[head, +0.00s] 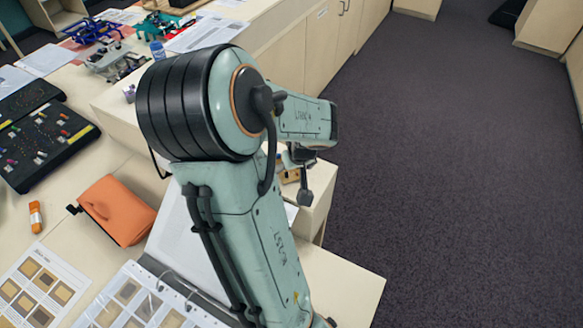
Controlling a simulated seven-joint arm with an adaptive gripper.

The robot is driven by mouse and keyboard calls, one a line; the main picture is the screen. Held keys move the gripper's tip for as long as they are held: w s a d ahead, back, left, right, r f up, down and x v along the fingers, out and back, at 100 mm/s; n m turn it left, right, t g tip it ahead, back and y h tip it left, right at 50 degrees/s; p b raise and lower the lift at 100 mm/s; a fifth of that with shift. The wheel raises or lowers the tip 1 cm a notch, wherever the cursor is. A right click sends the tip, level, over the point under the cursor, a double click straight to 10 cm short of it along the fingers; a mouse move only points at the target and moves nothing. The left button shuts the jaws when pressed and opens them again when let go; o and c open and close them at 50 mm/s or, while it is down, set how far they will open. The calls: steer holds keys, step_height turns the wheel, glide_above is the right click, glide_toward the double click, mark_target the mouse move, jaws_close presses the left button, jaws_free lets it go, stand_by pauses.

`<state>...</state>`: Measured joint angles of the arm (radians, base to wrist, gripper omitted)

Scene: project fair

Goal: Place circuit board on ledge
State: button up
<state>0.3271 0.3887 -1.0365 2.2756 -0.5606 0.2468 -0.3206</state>
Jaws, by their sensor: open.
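My gripper (303,184) shows at the end of my arm, right of the picture's middle, over the front edge of the pale furniture. It is small in view and partly hidden by my arm; its jaws are open. A small brown item (290,175) shows just beside it, too small to identify. A black board with coloured parts and wires (40,147) lies on the table at the left; I cannot tell whether it is the circuit board. A raised pale ledge (108,103) runs behind my arm, largely hidden by it.
An orange pouch (120,210), an orange tube (35,216), a sample sheet (38,290) and an open ring binder (130,300) lie on the near table. Blue and grey models (95,30) and papers stand farther back. Dark carpet (460,160) at the right is clear.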

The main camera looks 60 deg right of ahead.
steer(key=shift+r, duration=0.1)
steer(key=v, duration=1.2)
steer(key=w+a+n+y, duration=0.3)
steer(key=w+a+n, duration=0.15)
steer(key=a, duration=0.85)
steer(key=s+a+f+n+g, duration=0.1)
steer(key=s+a+n+g, duration=0.1)
steer(key=a, duration=0.5)
steer(key=s+a+f+n+g, duration=0.1)
steer(key=s+a, duration=0.3)
steer(key=a, duration=0.4)
steer(key=shift+a+f+n+g+y, duration=0.3)
steer(key=shift+n+g+y, duration=0.1)
steer(key=shift+n, duration=0.45)
